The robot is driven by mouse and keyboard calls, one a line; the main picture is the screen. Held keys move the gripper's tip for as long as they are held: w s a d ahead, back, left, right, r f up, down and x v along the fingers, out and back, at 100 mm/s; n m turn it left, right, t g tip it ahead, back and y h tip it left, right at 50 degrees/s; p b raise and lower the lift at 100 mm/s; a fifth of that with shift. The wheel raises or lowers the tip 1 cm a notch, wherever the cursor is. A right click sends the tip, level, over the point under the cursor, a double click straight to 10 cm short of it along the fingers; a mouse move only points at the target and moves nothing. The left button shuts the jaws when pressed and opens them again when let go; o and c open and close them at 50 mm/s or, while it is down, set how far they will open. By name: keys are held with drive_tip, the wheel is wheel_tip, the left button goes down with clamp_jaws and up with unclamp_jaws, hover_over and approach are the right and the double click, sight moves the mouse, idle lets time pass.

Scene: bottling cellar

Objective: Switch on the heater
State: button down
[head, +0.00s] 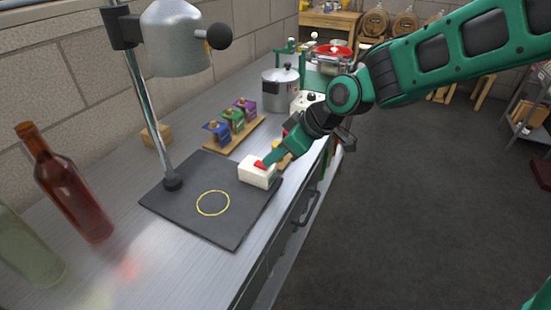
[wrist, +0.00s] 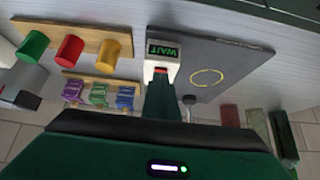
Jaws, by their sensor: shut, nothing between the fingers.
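The heater is a grey metal head (head: 175,45) on a chrome post, above a dark base plate (head: 175,200) with a yellow ring. A white switch box (head: 255,175) with a red switch (head: 260,165) sits at the plate's right edge. In the wrist view the box (wrist: 174,64) has a small display with green letters, upside down, reading WAIT. My gripper (head: 268,161) is shut and empty. Its tips are at the red switch, which they partly hide; I cannot tell whether they press it. They also show in the wrist view (wrist: 160,77).
A red bottle (head: 68,185) and a pale green bottle (head: 25,250) stand at the left. Behind the plate are a wooden rack (head: 225,148) with coloured packets, a lidded pot (head: 280,88) and a small wooden block (head: 155,136). The plate's ring area is clear.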

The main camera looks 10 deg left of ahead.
drive_tip(key=shift+r, duration=0.4)
drive_tip(key=shift+r, duration=0.15)
drive_tip(key=v, duration=1.2)
drive_tip(key=shift+d+r, duration=0.15)
drive_tip(key=shift+d, duration=0.3)
drive_tip(key=shift+s, duration=0.15)
